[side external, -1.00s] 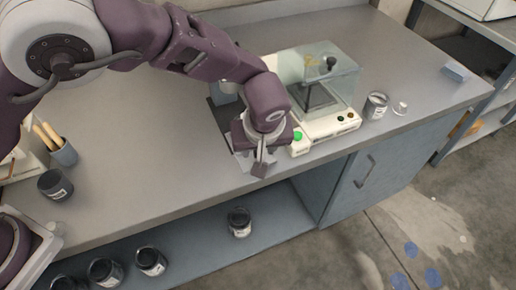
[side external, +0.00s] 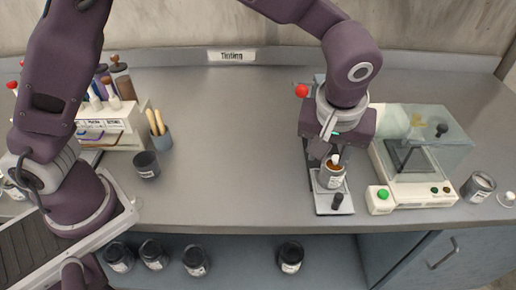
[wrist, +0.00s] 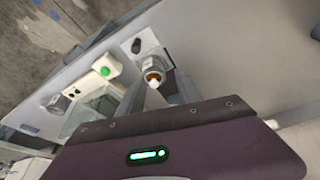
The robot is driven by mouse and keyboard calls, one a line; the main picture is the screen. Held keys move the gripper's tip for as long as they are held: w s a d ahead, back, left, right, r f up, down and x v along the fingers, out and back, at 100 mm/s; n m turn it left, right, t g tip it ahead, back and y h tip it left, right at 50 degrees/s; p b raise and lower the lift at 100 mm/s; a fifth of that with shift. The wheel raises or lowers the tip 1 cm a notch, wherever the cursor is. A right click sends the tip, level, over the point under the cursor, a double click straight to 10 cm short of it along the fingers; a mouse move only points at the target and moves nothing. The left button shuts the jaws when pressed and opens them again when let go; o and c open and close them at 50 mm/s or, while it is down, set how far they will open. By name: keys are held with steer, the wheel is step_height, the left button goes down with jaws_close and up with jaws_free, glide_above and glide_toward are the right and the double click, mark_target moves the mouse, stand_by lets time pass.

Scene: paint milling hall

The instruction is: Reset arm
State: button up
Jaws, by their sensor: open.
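My gripper (side external: 326,148) is open and points down over a small grey stand at the bench front. A small labelled jar (side external: 331,176) with orange-brown contents and a white piece at its top stands on the stand's plate, just below my gripper. In the wrist view the jar (wrist: 153,77) shows beyond my two spread grey fingers (wrist: 158,95). They look clear of it, but the exact gap is hard to tell. The stand (side external: 322,210) has a black knob (side external: 337,201) at its front and a red ball (side external: 301,91) at the back.
A white machine with a clear cover (side external: 425,143) and green button stands close right. A metal can (side external: 478,186) is farther right. A dark cup (side external: 146,164) and brush holder (side external: 160,138) stand left. Several dark jars sit on the lower shelf. The bench middle is clear.

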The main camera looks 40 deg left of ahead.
steer(key=s+a+r+m+h, duration=0.2)
steer(key=s+a+r, duration=0.8)
steer(key=a+r, duration=0.4)
steer(key=s+a+m+t, duration=0.1)
steer(key=s+a+m, duration=0.1)
steer(key=s, duration=0.5)
steer(key=s+a+f+m+t, duration=0.1)
steer(key=s+a, duration=0.3)
steer(key=s, duration=0.3)
steer(key=shift+s+a+f+m+y, duration=0.2)
steer(key=shift+a+f+m+y, duration=0.1)
steer(key=shift+a+m, duration=0.1)
